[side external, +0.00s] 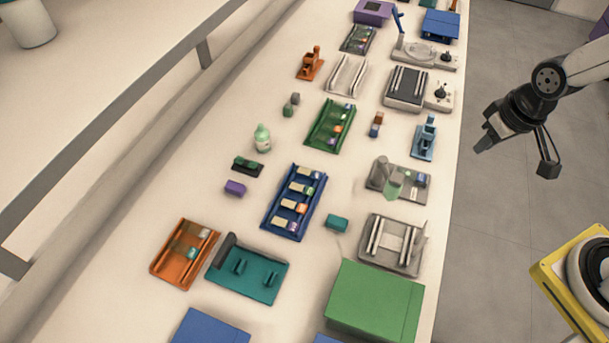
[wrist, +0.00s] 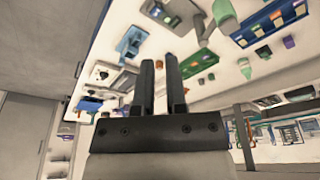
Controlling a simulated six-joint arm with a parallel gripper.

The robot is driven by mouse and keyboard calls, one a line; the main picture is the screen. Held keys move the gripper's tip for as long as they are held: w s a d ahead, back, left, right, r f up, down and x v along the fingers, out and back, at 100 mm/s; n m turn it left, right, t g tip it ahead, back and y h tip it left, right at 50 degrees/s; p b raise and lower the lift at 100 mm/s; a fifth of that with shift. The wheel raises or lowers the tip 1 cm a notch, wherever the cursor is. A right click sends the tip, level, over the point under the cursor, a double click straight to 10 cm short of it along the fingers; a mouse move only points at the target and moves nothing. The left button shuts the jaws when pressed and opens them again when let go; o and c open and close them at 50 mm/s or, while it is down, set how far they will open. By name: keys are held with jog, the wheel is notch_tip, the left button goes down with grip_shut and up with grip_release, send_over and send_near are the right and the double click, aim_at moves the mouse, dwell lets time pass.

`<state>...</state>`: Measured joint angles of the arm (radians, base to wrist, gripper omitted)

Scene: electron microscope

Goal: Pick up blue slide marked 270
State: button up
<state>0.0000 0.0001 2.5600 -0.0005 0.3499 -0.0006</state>
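No slide's number is readable, so I cannot tell which one is marked 270. Slides with coloured ends lie in a blue tray (side external: 270,222), a green tray (side external: 315,139) and an orange tray (side external: 158,262); some ends look blue or purple. The blue tray also shows in the wrist view (wrist: 247,30), as does the green tray (wrist: 190,72). My gripper (side external: 481,149) is in the air right of the bench, well away from all trays. In the wrist view my gripper (wrist: 159,61) has its two fingers apart, with nothing between them.
A light blue stand (side external: 424,138) and a grey fixture with a green-tinted flask (side external: 393,184) stand near the bench's right edge. A green bottle (side external: 262,138) and a purple block (side external: 235,187) are left of the blue tray. A large green box (side external: 372,302) is in front.

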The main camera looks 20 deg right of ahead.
jog(key=o, duration=0.4)
jog(key=shift+c, duration=0.2)
jog(key=shift+o, duration=0.5)
jog(key=shift+w, duration=0.25)
jog(key=w+f+n+g, duration=0.1)
jog(key=w+f+n, duration=0.2)
jog(key=w+f, duration=0.1)
jog(key=w+f+n, duration=0.3)
jog(key=w+f, duration=0.1)
jog(key=f, duration=0.2)
jog(key=w+f+n+g, duration=0.1)
jog(key=w+f+n, duration=0.2)
jog(key=w+f, duration=0.1)
jog(key=shift+w+a+f+g, duration=0.1)
jog(key=shift+a+f+g, duration=0.05)
jog(key=shift+f, duration=0.25)
jog(key=shift+w+a+f+g, duration=0.1)
jog(key=shift+f+g, duration=0.05)
jog(key=shift+f, duration=0.2)
